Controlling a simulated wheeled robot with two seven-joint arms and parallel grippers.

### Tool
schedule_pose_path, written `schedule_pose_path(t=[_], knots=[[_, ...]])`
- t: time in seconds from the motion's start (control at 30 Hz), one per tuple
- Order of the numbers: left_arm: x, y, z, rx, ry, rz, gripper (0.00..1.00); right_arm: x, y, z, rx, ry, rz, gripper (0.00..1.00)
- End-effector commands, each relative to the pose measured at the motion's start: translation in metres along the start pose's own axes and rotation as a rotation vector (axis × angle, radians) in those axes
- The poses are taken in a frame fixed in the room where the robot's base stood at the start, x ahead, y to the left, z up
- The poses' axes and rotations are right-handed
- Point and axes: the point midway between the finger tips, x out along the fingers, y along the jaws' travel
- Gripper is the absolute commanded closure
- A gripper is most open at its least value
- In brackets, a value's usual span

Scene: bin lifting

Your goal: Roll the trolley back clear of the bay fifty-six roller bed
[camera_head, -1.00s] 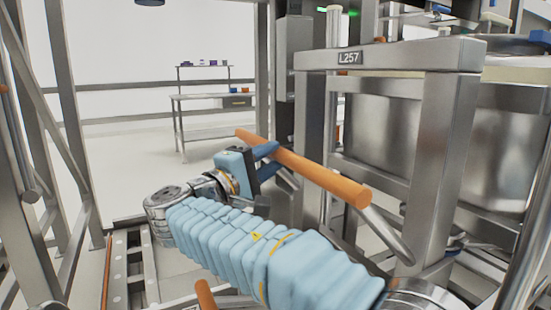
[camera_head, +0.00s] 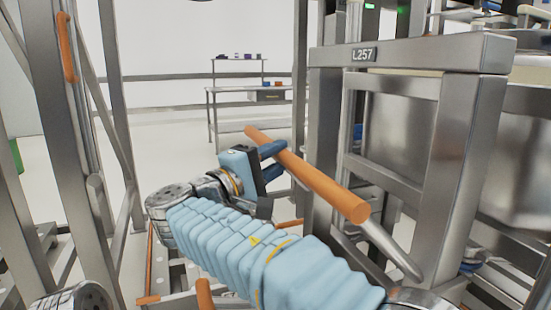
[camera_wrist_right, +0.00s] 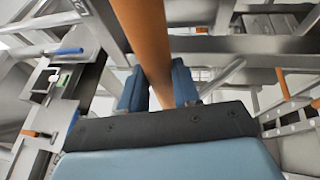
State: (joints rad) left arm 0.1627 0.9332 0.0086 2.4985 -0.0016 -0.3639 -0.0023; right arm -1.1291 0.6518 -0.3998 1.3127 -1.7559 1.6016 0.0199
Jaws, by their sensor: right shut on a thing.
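An orange push handle (camera_head: 315,180) slants across the middle of the head view on a bare metal stem. My right gripper (camera_head: 271,161) is shut around its far part, and the blue fingers sit on both sides of the bar in the wrist view (camera_wrist_right: 158,88). The steel frame with the plate L257 (camera_head: 412,55) stands just behind the handle. The handle's join to it is not clear. A large steel bin (camera_head: 400,140) shows inside this frame. No bay fifty-six sign is readable. My left gripper is not in view.
Steel uprights with an orange grip (camera_head: 66,48) stand close at the left. A low metal rail (camera_head: 160,262) runs along the floor below my right arm. A steel shelf table (camera_head: 250,90) stands far back, with open pale floor before it.

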Motion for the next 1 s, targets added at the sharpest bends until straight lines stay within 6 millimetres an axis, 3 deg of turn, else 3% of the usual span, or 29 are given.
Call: schedule_pose_path(t=[0.03,0.23,0.27,0.4,0.77,1.0], knots=[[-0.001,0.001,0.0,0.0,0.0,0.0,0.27,0.011,0.006,0.008,0.009,-0.028,0.006,1.0],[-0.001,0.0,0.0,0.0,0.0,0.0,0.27,0.011,0.005,0.009,0.008,-0.033,0.006,1.0],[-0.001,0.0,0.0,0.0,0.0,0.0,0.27,0.011,0.005,0.009,0.008,-0.034,0.006,0.65],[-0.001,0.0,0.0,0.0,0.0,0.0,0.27,0.01,0.004,0.009,0.007,-0.03,0.004,0.44],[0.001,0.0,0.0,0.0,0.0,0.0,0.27,0.001,0.002,0.005,0.003,-0.019,0.003,0.43],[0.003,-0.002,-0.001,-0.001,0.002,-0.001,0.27,-0.046,0.001,0.003,0.004,-0.016,0.005,0.43]])
